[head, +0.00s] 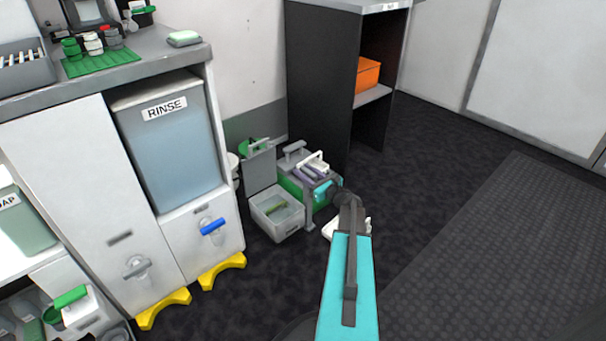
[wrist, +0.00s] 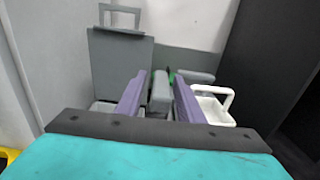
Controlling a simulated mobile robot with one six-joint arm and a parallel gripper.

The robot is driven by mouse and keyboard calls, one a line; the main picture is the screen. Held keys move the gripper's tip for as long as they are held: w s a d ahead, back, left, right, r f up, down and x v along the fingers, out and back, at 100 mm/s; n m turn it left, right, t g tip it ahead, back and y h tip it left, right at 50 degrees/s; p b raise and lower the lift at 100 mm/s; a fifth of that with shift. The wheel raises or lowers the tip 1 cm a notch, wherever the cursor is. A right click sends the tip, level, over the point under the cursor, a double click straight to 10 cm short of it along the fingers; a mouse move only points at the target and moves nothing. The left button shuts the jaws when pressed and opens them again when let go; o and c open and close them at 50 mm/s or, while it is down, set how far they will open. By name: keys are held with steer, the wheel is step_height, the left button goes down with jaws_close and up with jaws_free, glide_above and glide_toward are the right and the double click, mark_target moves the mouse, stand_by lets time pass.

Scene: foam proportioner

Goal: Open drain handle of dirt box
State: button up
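My gripper (head: 306,172) is low by the floor boxes. Its two purple fingers (wrist: 160,92) are apart in the wrist view. A grey upright handle-like piece (wrist: 160,92) shows in the gap between them; I cannot tell whether it lies between the fingertips or just beyond, and no grip shows. A grey box (head: 272,224) with its lid raised (head: 260,170) stands left of the gripper; the lid also shows in the wrist view (wrist: 118,65). A green box (head: 297,190) is under the gripper. No label shows which is the dirt box.
A white handle (wrist: 222,100) is just right of the fingers. A dark shelf unit (head: 318,90) stands behind on the right. A cabinet with a RINSE tank (head: 170,145) and blue tap (head: 212,227) is on the left. The dark floor (head: 450,130) at right is clear.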

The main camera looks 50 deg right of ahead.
steer(key=shift+w, duration=0.6)
steer(key=shift+c, duration=0.4)
jaws_close()
